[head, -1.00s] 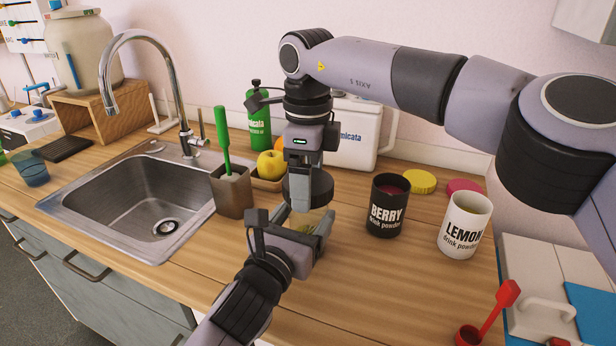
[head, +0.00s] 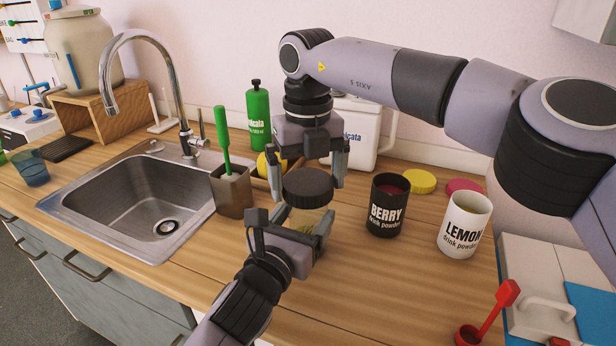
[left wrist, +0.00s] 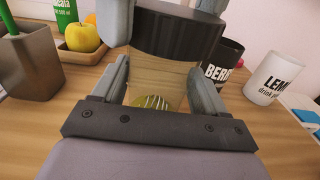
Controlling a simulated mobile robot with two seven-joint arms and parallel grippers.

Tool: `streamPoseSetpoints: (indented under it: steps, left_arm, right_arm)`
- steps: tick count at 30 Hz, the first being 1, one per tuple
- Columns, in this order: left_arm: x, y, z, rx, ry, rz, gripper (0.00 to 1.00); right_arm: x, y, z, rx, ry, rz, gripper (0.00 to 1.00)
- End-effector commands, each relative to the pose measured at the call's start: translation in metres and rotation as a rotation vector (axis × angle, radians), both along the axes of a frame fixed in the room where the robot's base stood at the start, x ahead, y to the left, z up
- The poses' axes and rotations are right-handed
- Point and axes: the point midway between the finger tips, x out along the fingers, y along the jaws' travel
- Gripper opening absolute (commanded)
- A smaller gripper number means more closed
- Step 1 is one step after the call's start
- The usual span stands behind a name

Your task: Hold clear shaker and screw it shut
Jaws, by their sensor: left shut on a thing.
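The clear shaker (head: 308,219) stands upright on the counter with a dark ribbed lid (head: 308,184) on top. My left gripper (head: 302,224) is shut on the clear body below the lid. In the left wrist view, the body (left wrist: 165,78) sits between my left fingers, with yellowish content and a wire whisk (left wrist: 150,102) inside. My right gripper (head: 307,178) comes from above, with its fingers spread on either side of the lid and a gap visible. It is open. Whether the lid is fully tight cannot be seen.
A brown holder with a green brush (head: 232,190) stands left, beside the sink (head: 150,200). A green bottle (head: 258,118) and white canister (head: 365,130) are behind.

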Motion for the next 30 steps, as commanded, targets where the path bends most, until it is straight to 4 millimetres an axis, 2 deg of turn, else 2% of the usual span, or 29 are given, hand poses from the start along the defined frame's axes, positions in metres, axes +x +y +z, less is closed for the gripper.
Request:
streamPoseSetpoints:
  steps: [5,13,18,30]
  left_arm:
    - [0.0,0.0,-0.001,0.001,0.001,0.001,0.0]
    - [0.0,0.0,-0.001,0.001,0.001,0.0,0.0]
    - [0.0,0.0,-0.001,0.001,0.001,0.0,0.0]
    - [0.0,0.0,0.0,0.001,0.001,0.0,0.0]
  right_arm:
    - [0.0,0.0,0.007,0.0,-0.002,0.0,1.0]
    - [0.0,0.001,0.05,0.001,-0.003,-0.001,1.0]
    - [0.0,0.0,0.066,0.001,-0.002,-0.001,1.0]
    - [0.0,0.0,0.075,0.0,0.0,0.0,1.0]
